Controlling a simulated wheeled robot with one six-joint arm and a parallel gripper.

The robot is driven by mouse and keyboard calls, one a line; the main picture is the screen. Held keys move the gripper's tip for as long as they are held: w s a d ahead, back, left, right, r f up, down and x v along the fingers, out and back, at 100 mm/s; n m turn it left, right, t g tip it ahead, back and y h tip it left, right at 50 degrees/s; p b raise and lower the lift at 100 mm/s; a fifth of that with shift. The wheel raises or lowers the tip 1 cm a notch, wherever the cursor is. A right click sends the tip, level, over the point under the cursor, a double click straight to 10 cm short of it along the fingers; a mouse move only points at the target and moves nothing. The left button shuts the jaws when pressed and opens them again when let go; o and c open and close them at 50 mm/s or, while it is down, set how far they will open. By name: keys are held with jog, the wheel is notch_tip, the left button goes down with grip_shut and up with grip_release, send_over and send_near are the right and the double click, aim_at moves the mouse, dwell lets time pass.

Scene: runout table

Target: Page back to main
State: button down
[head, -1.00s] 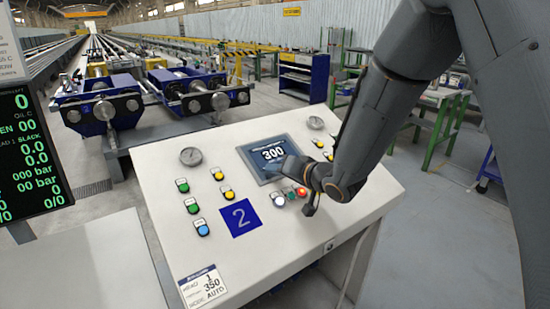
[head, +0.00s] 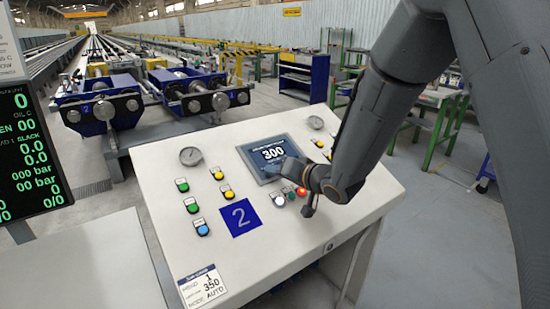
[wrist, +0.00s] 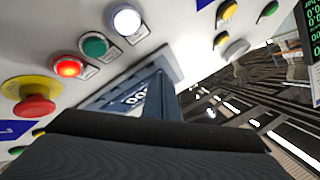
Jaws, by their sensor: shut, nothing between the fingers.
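The control panel's screen (head: 265,152) is dark with a pale header line and a large 300; its smaller text is too small to read. My gripper (head: 286,167) is shut and empty at the screen's lower right part, hiding that corner. In the wrist view my gripper's closed fingers (wrist: 159,92) reach over the screen (wrist: 128,98) and cover part of its digits. Whether the tip touches the glass cannot be told.
Beside the screen are a lit white button (wrist: 126,21), a green button (wrist: 95,46), a lit red button (wrist: 67,67) and a red emergency stop (wrist: 36,102) on yellow. More buttons (head: 182,185) and a gauge (head: 191,156) sit left on the sloped panel (head: 160,225).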

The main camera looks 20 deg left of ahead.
jog(key=shift+w+a+f, duration=0.1)
jog(key=shift+a+f, duration=0.05)
jog(key=shift+f, duration=0.25)
dwell(0.6)
jog(key=shift+r, duration=0.1)
jog(key=shift+s+d+r+p, duration=0.2)
jog(key=shift+d+r+p, duration=0.1)
jog(key=shift+r+p, duration=0.4)
notch_tip(320, 180, up, 6)
jog(key=s+d+p, duration=0.1)
jog(key=d+p, duration=0.1)
jog(key=p, duration=0.3)
jog(key=shift+s+f, duration=0.25)
jog(key=shift+s, duration=0.1)
dwell(0.6)
